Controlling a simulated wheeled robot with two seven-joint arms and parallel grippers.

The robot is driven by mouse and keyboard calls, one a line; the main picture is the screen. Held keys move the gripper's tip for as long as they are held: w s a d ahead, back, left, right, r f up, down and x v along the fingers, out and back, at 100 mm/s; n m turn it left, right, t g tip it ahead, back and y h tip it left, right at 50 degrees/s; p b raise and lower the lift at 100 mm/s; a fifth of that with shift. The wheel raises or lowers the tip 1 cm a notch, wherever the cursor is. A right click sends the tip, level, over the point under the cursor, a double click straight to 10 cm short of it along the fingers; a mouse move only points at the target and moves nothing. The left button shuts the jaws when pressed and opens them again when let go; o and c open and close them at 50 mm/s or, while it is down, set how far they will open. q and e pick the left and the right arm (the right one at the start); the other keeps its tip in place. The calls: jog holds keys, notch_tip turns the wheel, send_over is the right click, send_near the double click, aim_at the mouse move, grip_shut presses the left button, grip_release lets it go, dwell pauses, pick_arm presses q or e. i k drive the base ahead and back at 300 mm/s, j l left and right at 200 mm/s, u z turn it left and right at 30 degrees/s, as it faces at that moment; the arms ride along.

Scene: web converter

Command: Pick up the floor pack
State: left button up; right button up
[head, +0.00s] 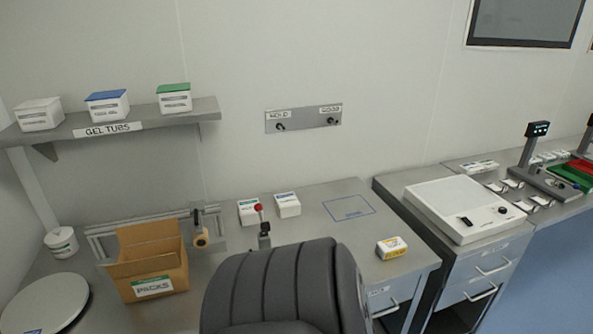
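Small white packs lie on the grey bench: two side by side near the back, the left pack (249,212) and the right pack (287,204), and one with a yellow label (392,247) near the front right edge. An open cardboard box labelled PACKS (150,266) stands on the left bench; its inside is mostly hidden. Neither of my grippers is in view.
A dark chair back (278,287) blocks the lower middle. A white light box (468,208) sits on the right-hand cabinet. A shelf (205,108) holds three lidded tubs. The bench around the blue outlined square (349,207) is clear.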

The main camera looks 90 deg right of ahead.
aim_at(390, 247)
jog(key=z, duration=2.05)
jog(key=l, duration=0.15)
